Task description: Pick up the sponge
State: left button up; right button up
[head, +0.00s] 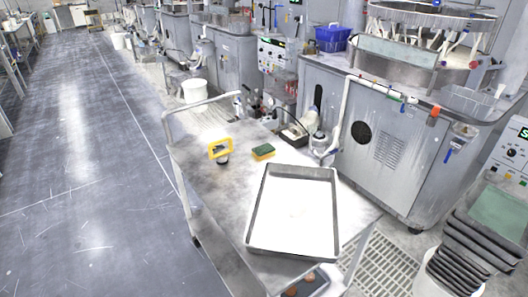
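The sponge (263,152) lies on the top of a metal cart (196,157), toward its far side. It is a small block with a green upper layer and a yellow lower layer. It stands apart from the yellow-framed item to its left and from the tray in front of it. Neither my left gripper nor my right gripper shows in the head view.
A shallow metal tray (293,208) with a white inside takes up the cart's near part. A yellow-framed object (220,150) stands left of the sponge. A grey polishing machine (385,140) is behind right. Stacked dark pads (480,240) are at lower right. Open floor (95,190) lies left.

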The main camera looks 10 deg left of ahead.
aim_at(262, 152)
jog(key=z, duration=0.25)
jog(key=j+z, duration=0.4)
jog(key=i+j+z, duration=0.1)
jog(key=j+z, duration=1)
jog(key=k+l, duration=0.05)
jog(key=l, duration=0.05)
